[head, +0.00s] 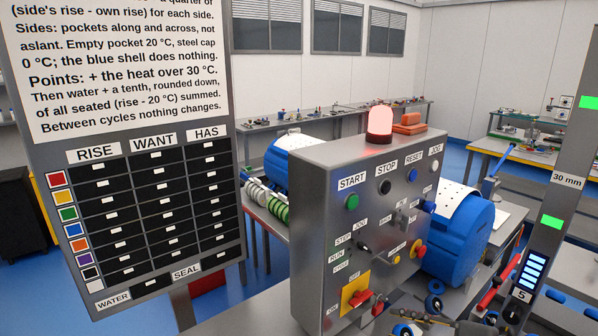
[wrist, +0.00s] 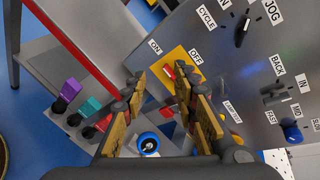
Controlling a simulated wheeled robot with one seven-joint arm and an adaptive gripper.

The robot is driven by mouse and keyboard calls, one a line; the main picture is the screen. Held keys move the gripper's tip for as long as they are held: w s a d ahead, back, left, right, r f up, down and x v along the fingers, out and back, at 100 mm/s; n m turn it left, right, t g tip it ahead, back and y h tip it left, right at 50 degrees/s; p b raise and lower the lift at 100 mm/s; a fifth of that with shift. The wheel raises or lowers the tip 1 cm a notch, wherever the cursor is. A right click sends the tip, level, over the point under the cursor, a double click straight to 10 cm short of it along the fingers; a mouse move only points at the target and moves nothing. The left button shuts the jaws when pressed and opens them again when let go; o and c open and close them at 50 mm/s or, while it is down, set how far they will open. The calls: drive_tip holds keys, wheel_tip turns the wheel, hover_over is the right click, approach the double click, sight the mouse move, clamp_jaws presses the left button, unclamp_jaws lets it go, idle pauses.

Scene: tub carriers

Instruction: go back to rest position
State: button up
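My gripper (wrist: 158,76) shows in the wrist view with its two tan fingers apart and nothing held between them. Its fingertips point at the yellow switch plate (wrist: 190,72) of the grey control box, where a red switch handle (wrist: 169,71) shows by the right fingertip. I cannot tell whether the fingertip touches it. In the head view the same red switch (head: 357,298) sits low on the front of the control box (head: 325,215). The rest position is not marked in any view.
The box carries START, STOP and RESET buttons and a lit red beacon (head: 380,125). A blue drum machine (head: 458,240) stands behind it. A board (head: 217,258) with RISE, WANT and HAS columns stands left; a grey post (head: 545,225) stands right. Coloured-headed parts (wrist: 88,108) lie lower left in the wrist view.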

drive_tip(key=s+f+n+g+h, duration=0.35)
drive_tip(key=s+n, duration=0.25)
drive_tip(key=s, duration=0.2)
drive_tip(key=s+f+n+g+h, duration=0.3)
drive_tip(key=s+n+h, duration=0.2)
drive_tip(key=s+n, duration=0.15)
drive_tip(key=s+a+r+n+t, duration=0.1)
drive_tip(key=a+r+n+t, duration=0.1)
drive_tip(key=a+r+n, duration=0.2)
wheel_tip(320, 180, up, 3)
drive_tip(key=shift+s+a+f+n+h, duration=0.1)
drive_tip(key=shift+s+a+n+h, duration=0.25)
drive_tip(key=shift+n, duration=0.2)
